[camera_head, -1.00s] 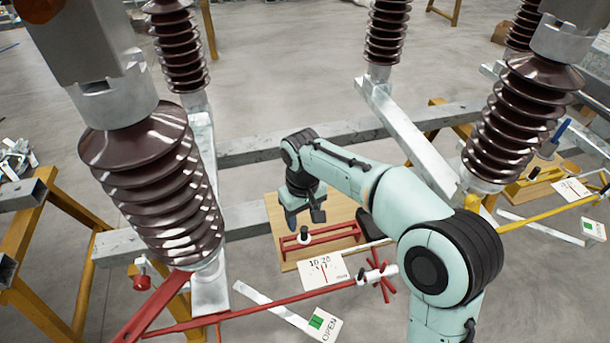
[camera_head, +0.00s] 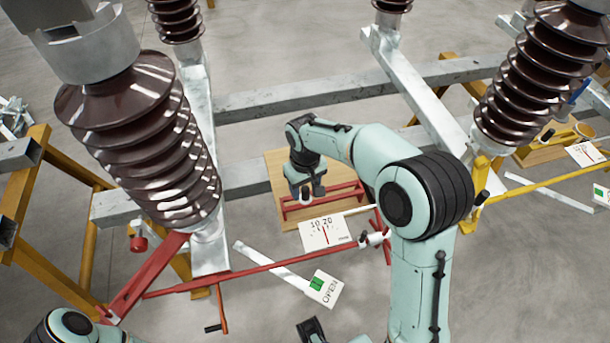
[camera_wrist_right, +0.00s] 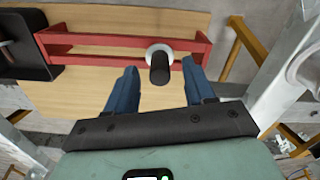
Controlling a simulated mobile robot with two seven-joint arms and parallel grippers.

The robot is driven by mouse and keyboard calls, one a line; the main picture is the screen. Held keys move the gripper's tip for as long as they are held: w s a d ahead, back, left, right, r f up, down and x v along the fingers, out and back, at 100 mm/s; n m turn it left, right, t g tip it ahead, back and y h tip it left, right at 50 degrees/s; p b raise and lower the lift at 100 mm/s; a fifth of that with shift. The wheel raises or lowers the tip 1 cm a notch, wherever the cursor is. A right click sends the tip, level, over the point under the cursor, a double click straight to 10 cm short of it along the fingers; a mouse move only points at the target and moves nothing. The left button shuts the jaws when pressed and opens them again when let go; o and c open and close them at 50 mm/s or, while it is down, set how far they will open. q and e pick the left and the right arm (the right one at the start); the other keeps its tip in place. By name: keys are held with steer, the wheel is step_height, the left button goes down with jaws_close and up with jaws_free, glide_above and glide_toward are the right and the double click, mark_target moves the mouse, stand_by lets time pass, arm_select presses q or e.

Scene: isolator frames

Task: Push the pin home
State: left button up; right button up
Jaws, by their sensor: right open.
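The pin, a black knob in a white collar (camera_head: 306,203), stands at the red bar frame (camera_head: 338,197) on a wooden board (camera_head: 276,172). In the right wrist view the black pin (camera_wrist_right: 160,69) shows at the near red bar. My right gripper (camera_head: 305,192) is over it, pointing down. Its two blue fingers (camera_wrist_right: 159,66) are open, with the pin showing between them. I cannot tell whether they touch it, or how deep the pin sits.
A dial card (camera_head: 326,233) lies in front of the board, by a red rod (camera_head: 250,272) and an OPEN card (camera_head: 322,288). Large brown insulators (camera_head: 140,140) stand on grey steel beams (camera_head: 330,92) to either side. A dark holder (camera_wrist_right: 25,50) sits left in the wrist view.

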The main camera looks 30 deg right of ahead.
arm_select(q)
steer(key=shift+f, duration=0.2)
arm_select(e)
steer(key=shift+f, duration=1.3)
jaws_close()
steer(key=shift+w+r+p, duration=0.1)
steer(key=shift+r+p, duration=2.35)
steer(key=shift+r, duration=0.95)
arm_select(q)
steer(key=r, duration=0.1)
steer(key=w+r, duration=0.1)
steer(key=r, duration=0.1)
steer(key=w+r, duration=0.1)
steer(key=r, duration=0.1)
steer(key=shift+r, duration=0.25)
